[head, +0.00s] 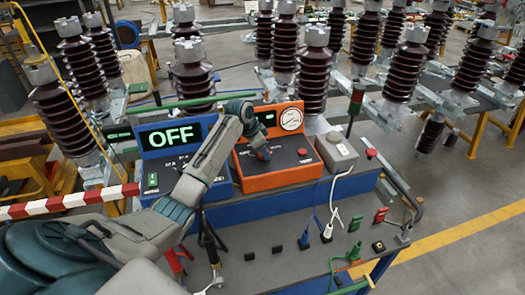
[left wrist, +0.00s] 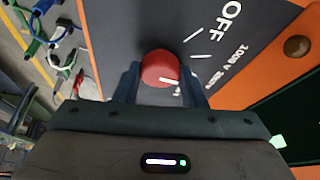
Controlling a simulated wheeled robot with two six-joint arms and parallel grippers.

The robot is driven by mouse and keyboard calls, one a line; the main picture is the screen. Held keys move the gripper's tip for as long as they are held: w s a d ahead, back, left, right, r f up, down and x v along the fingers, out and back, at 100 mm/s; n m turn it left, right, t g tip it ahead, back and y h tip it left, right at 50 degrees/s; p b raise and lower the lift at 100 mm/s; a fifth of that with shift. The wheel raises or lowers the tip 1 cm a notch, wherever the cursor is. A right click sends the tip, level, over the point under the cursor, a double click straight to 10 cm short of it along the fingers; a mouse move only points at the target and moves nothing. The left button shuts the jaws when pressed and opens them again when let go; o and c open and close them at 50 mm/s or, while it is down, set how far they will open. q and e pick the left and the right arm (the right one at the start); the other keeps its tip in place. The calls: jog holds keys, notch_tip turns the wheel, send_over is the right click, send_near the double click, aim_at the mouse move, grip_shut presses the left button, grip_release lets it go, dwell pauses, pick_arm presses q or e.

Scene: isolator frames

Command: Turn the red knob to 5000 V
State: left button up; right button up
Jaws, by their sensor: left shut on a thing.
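The red knob (left wrist: 160,69) shows in the left wrist view, with a pale pointer line on its face. My left gripper (left wrist: 160,88) is shut on it, a finger on each side. Printed "OFF" and "1000 V" marks lie on the dark panel (left wrist: 115,25) beside the knob; other marks are hidden. In the head view my left gripper (head: 262,152) reaches down to the dark panel of the orange box (head: 248,180), and its arm hides part of the blue box (head: 152,138), whose display reads OFF. The right gripper is not in view.
A grey box (head: 337,152) with a red button stands right of the orange box. Cables and plugs lie on the grey bench top (head: 262,272). A red-and-white barrier (head: 70,202) is at left. Several brown insulators (head: 315,75) stand behind.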

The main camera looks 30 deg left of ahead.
pick_arm(q)
jog(key=m, duration=0.2)
jog(key=m+g+h+b, duration=0.1)
jog(key=m, duration=0.1)
jog(key=shift+w+a+m, duration=0.15)
jog(key=shift+w+m, duration=0.05)
jog(key=shift+m, duration=0.2)
jog(key=shift+m+g+h+b, duration=0.3)
jog(key=shift+m+g+b, duration=0.2)
jog(key=shift+m+b, duration=0.55)
jog(key=shift+w+r+m+g+b, duration=0.1)
jog(key=shift+m+g+b, duration=0.5)
jog(key=shift+m, duration=1.05)
jog(key=o, duration=1)
jog(key=shift+a, duration=0.1)
